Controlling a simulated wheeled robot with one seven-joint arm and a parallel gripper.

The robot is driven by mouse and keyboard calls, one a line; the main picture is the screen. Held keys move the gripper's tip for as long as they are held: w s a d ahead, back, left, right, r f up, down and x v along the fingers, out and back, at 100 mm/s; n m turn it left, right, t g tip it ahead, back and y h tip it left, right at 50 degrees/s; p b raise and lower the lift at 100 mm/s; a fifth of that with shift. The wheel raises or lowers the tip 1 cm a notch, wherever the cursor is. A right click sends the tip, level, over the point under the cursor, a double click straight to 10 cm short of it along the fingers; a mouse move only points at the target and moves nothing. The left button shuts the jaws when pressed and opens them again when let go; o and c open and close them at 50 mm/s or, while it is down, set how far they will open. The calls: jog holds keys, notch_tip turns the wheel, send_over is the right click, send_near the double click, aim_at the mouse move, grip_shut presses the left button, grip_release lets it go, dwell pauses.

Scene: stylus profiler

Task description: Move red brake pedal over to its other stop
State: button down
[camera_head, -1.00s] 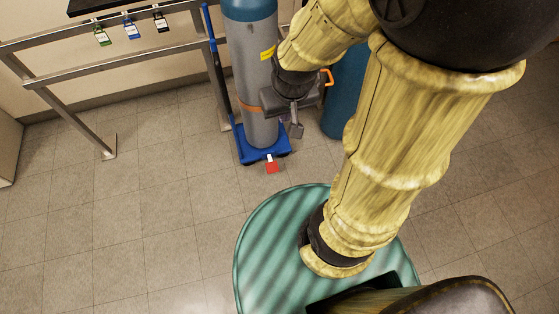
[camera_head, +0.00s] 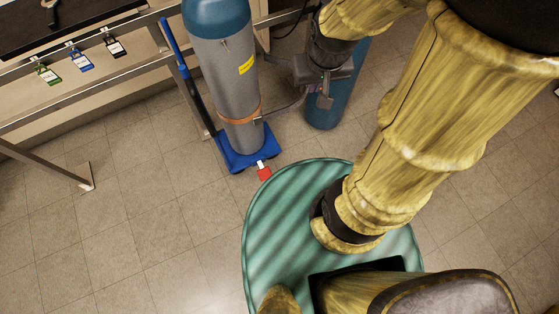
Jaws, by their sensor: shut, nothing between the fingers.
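The red brake pedal (camera_head: 264,172) is a small red plate low at the front edge of the blue cylinder cart base (camera_head: 232,156), just beyond the rim of my green base. The cart carries a tall grey gas cylinder (camera_head: 228,95) with a blue top, held by an orange-brown strap. My gripper (camera_head: 325,101) hangs to the right of the cylinder, above and right of the pedal and apart from it. Its fingers are small in the picture and look closed and empty. The pedal is in clear view.
A second, teal cylinder (camera_head: 322,115) stands behind my gripper. The cart's blue upright handle (camera_head: 182,70) is left of the grey cylinder. A metal-framed bench (camera_head: 75,92) with hanging padlock tags stands at left. The tiled floor (camera_head: 130,235) at lower left is clear.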

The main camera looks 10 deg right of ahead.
jog(key=shift+w+d, duration=0.1)
jog(key=shift+w, duration=0.25)
jog(key=shift+s, duration=0.15)
